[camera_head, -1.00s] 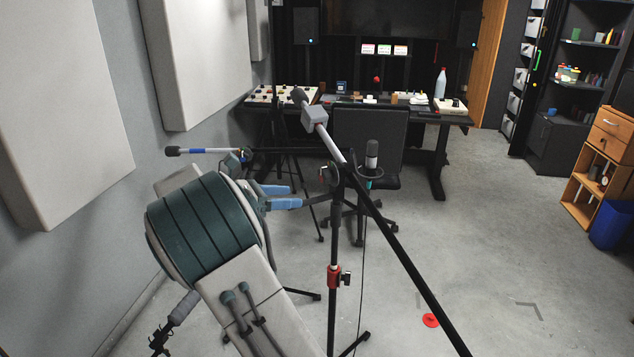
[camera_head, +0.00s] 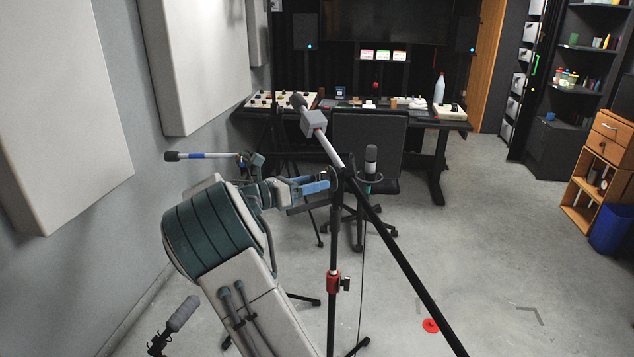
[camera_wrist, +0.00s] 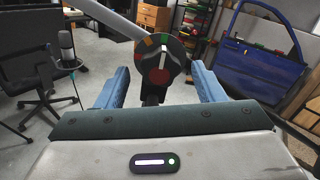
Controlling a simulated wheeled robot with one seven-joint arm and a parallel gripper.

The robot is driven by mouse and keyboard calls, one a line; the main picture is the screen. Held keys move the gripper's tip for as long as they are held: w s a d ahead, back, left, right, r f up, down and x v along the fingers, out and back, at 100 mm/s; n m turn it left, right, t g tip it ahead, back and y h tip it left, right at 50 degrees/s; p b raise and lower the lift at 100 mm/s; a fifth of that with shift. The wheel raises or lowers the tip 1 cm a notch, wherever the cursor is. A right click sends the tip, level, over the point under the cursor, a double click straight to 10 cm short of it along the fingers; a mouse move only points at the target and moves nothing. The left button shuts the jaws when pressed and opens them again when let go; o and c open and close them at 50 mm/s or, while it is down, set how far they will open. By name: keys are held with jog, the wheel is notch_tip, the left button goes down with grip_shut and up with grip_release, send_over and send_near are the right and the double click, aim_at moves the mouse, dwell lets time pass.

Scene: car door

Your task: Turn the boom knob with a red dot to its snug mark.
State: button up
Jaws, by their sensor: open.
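The boom stand (camera_head: 334,240) stands in front of my arm, with a grey-and-black boom (camera_head: 410,270) slanting across its top. In the wrist view its joint carries a round black dial (camera_wrist: 158,60) with green, orange and red marks around the upper rim. A pale upright pointer and a red spot on the knob (camera_wrist: 160,77) show on its face. My gripper (camera_head: 318,187) is beside the joint in the head view. In the wrist view its blue fingers (camera_wrist: 160,88) are open, one on each side of the knob's lower part, with visible gaps. Contact is not seen.
A second boom with a blue band (camera_head: 195,155) is behind my arm at left. A blue car door (camera_wrist: 262,55) stands at right in the wrist view. Floor at right is open.

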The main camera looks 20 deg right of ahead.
jog(key=shift+d, duration=0.85)
jog(key=c, duration=1)
jog(key=shift+o, duration=0.2)
